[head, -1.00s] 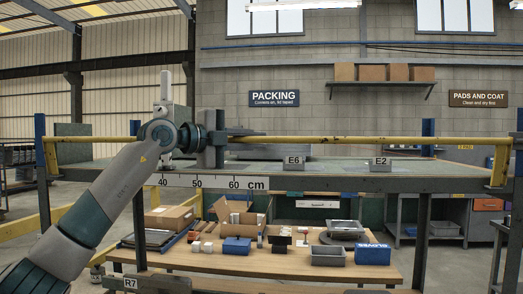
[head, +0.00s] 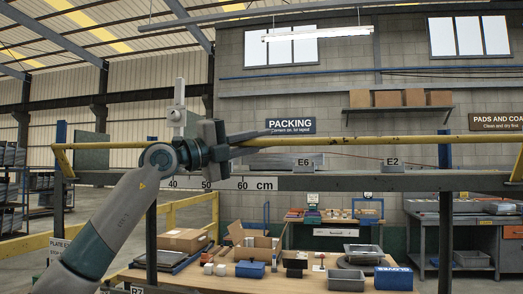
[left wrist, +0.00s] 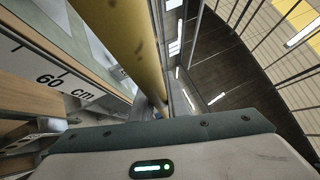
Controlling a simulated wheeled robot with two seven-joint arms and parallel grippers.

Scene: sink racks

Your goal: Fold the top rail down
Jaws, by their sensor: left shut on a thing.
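The yellow top rail (head: 380,141) runs across the head view above the front edge of the grey shelf (head: 350,182). A short yellow end arm (head: 62,160) slants from its left end to the shelf. My left gripper (head: 258,137) is at the rail, left of its middle, and is shut on it. Its dark fingers lie along the rail and tilt up to the right. In the left wrist view the rail (left wrist: 122,40) runs close in front of the camera; the fingertips are hidden there. My right gripper is not in view.
A scale plate (head: 230,183) marked in cm is on the shelf front. Labels E6 (head: 304,163) and E2 (head: 393,163) stand behind it. Below, a wooden bench (head: 215,285) holds boxes and bins. A dark upright (head: 446,230) stands at right.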

